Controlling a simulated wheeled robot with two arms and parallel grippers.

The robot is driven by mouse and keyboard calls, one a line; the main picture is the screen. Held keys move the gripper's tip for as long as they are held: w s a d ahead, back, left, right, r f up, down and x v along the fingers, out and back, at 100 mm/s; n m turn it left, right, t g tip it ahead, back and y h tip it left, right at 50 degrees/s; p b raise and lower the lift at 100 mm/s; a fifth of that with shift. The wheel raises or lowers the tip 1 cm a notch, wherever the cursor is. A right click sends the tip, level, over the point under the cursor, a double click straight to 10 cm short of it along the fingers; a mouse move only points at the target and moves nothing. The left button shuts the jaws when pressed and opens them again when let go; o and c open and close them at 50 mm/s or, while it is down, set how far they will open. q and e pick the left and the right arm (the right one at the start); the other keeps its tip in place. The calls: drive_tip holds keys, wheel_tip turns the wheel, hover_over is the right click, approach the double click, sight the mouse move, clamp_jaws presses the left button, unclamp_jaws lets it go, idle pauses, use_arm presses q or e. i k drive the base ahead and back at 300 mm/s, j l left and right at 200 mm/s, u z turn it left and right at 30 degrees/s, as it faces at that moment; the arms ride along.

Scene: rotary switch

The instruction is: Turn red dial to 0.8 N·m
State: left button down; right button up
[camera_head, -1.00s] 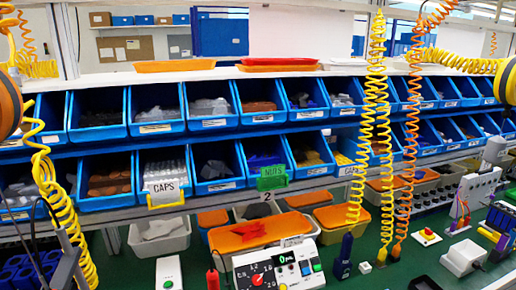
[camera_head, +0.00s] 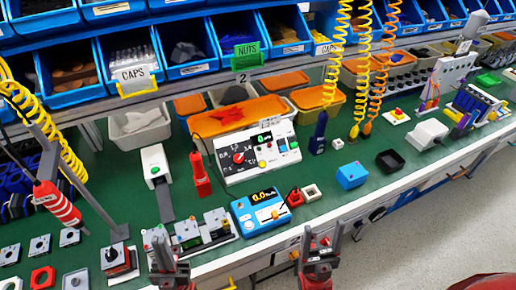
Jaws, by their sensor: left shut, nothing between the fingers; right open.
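The red dial (camera_head: 239,158) is on the sloped front of a white control box (camera_head: 235,178) at the back middle of the green bench. Printed numbers ring the dial; its pointer is too small to read. The box also has a small dark display (camera_head: 264,139) with a green readout. My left gripper (camera_head: 164,243) is shut and empty at the bottom left of centre, at the bench's front edge. My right gripper (camera_head: 321,233) is open and empty at the bottom, right of centre. Both are well in front of the dial and apart from it.
A blue device (camera_head: 262,213) with a 0.0 display stands between the grippers and the white box. A red tool (camera_head: 200,175) stands left of the box. Coiled yellow and orange hoses hang behind. Small fixtures (camera_head: 205,232) fill the front left.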

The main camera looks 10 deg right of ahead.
sight(238, 158)
drive_tip(key=i+l+u, duration=0.1)
drive_tip(key=l+u, duration=1.05)
